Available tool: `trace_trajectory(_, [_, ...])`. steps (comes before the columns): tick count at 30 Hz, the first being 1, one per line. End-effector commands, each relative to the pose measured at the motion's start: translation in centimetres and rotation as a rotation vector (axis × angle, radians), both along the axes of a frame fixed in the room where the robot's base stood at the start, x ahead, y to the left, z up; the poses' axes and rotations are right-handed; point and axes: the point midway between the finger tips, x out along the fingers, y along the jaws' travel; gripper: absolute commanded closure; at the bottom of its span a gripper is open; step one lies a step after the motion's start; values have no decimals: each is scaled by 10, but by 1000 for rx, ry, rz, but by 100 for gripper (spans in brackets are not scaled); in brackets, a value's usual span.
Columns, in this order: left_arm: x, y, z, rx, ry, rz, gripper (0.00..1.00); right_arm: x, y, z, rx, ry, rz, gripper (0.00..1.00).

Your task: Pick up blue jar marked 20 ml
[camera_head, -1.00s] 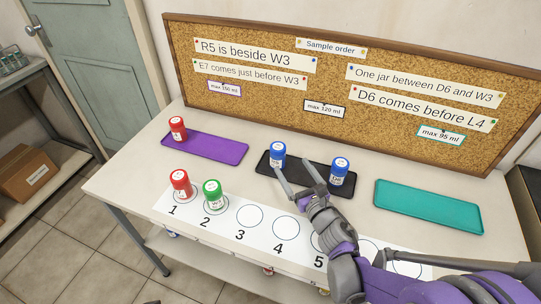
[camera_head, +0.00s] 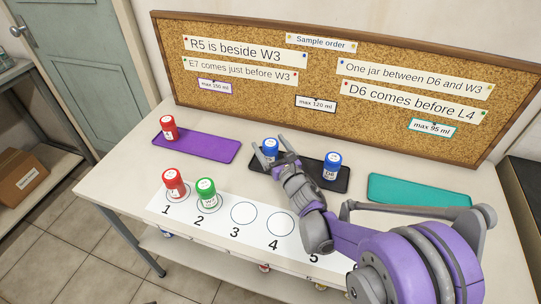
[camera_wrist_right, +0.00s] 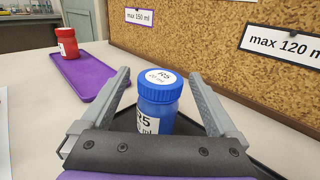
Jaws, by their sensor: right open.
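The blue jar marked R5 (camera_head: 269,147) stands upright on the left part of the black tray (camera_head: 258,170). In the right wrist view the same jar (camera_wrist_right: 160,100) shows a lid label with "R5" and a small "20 ml". My right gripper (camera_head: 268,160) is open, with one finger on each side of this jar; I see gaps between fingers and jar in the wrist view. A second blue jar, marked D6 (camera_head: 331,166), stands on the right part of the black tray. My left gripper is not in view.
A red jar (camera_head: 168,128) stands on the purple tray (camera_head: 205,147). Another red jar (camera_head: 174,185) and a green jar (camera_head: 206,193) stand on spots 1 and 2 of the numbered strip (camera_head: 225,231). The teal tray (camera_head: 420,190) is empty. A corkboard (camera_head: 260,85) stands behind.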

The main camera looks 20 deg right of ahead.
Motion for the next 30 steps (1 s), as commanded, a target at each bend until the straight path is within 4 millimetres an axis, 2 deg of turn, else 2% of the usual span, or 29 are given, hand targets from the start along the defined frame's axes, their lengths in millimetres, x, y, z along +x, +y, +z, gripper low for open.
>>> trace_trajectory(1, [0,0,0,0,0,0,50,0,0,0,0,0,0,7])
trace_trajectory(2, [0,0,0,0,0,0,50,0,0,0,0,0,0,12])
trace_trajectory(15, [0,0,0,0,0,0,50,0,0,0,0,0,0,91])
trace_trajectory(16, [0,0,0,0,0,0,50,0,0,0,0,0,0,94])
trace_trajectory(23, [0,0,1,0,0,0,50,0,0,2,0,0,0,95])
trace_trajectory(26, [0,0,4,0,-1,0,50,0,0,13,0,-1,0,95])
trace_trajectory(30, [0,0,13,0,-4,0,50,-1,0,40,0,-1,0,95])
